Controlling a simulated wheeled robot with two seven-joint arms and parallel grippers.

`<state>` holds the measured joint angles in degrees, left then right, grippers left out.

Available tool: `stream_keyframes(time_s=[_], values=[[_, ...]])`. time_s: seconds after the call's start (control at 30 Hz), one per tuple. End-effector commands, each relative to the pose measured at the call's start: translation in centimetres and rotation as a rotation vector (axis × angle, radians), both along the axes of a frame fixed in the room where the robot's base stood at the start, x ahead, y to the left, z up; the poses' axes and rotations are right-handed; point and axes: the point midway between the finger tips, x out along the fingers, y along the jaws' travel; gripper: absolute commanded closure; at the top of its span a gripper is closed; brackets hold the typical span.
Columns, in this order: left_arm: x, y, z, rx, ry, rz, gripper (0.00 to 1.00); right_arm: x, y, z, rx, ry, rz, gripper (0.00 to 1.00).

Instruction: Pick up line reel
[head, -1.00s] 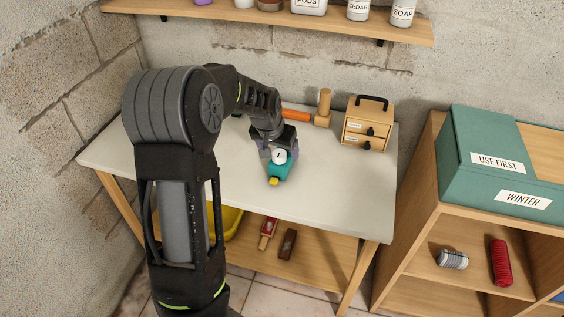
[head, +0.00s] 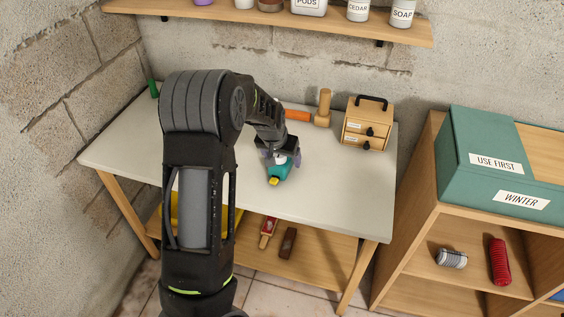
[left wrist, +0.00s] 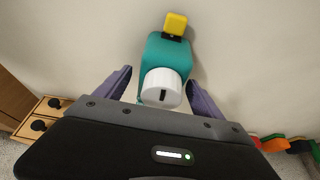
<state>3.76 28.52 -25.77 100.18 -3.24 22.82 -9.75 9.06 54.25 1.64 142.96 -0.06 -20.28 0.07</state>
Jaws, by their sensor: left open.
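The line reel is a teal case (head: 279,173) with a white round knob and a yellow tab, lying on the pale bench top (head: 225,180). It also shows in the left wrist view (left wrist: 172,55), with the knob toward my gripper and the tab at the far end. My left gripper (head: 280,158) is open above the knob end. In the left wrist view its purple fingers (left wrist: 160,80) stand on either side of the reel, with gaps visible. My right gripper is not in view.
A wooden mallet (head: 324,108) with an orange handle and a small drawer box (head: 368,124) stand behind the reel. A green item (head: 153,89) is at the back left. Bench space right of the reel is clear. A shelf unit (head: 420,200) stands at right.

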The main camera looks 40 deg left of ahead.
Motion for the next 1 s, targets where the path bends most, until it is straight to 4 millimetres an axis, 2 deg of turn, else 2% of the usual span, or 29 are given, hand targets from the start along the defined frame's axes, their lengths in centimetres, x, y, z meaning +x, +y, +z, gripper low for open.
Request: stream_keyframes(time_s=[0.13, 1.0], values=[[-0.01, 0.0, 0.02, 0.0, 0.0, 0.0, 0.23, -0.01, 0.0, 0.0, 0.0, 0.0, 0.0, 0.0], [-0.01, 0.0, 0.02, 0.0, 0.0, 0.0, 0.94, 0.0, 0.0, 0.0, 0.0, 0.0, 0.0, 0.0]])
